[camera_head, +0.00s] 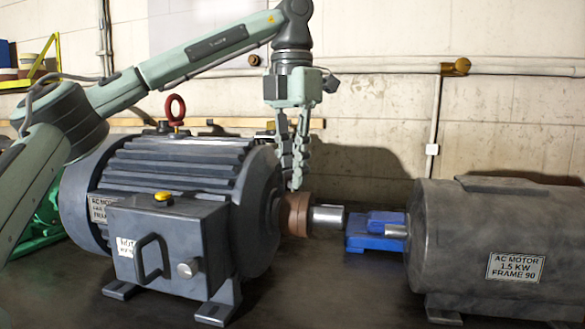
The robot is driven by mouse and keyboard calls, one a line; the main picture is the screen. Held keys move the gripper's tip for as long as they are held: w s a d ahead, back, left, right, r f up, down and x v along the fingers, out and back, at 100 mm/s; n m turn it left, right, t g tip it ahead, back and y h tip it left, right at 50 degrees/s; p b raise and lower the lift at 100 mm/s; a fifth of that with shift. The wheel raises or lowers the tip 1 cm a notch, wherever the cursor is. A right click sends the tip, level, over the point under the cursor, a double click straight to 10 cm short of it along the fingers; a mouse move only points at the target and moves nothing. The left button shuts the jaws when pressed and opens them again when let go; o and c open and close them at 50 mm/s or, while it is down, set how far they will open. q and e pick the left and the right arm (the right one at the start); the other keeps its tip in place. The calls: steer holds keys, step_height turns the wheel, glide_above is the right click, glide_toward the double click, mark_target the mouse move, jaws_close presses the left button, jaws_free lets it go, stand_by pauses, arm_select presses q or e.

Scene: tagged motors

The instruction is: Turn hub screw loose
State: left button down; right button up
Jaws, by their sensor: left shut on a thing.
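A large dark grey motor (200,165) stands at the left, with a red lifting eye on top and a terminal box on its near side. A brown hub (295,214) sits on its shaft (328,219), which points right. My left gripper (297,183) comes down from above, fingers pointing down, with its tips at the top of the hub. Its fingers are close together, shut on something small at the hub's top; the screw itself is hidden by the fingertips. My right gripper is out of view.
A second motor (500,240), labelled 1.5 kW, stands at the right with its short shaft pointing left. A blue block (372,235) lies between the motors. A pale block wall with pipes rises behind. The dark bench front between the motors is clear.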

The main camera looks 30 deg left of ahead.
arm_select(q)
steer(key=n, duration=0.5)
steer(key=shift+f+n, duration=0.3)
steer(key=n, duration=0.4)
steer(key=shift+n, duration=0.3)
steer(key=n, duration=0.3)
steer(key=shift+n, duration=2.1)
steer(key=c, duration=1.8)
jaws_free()
steer(key=shift+r, duration=0.15)
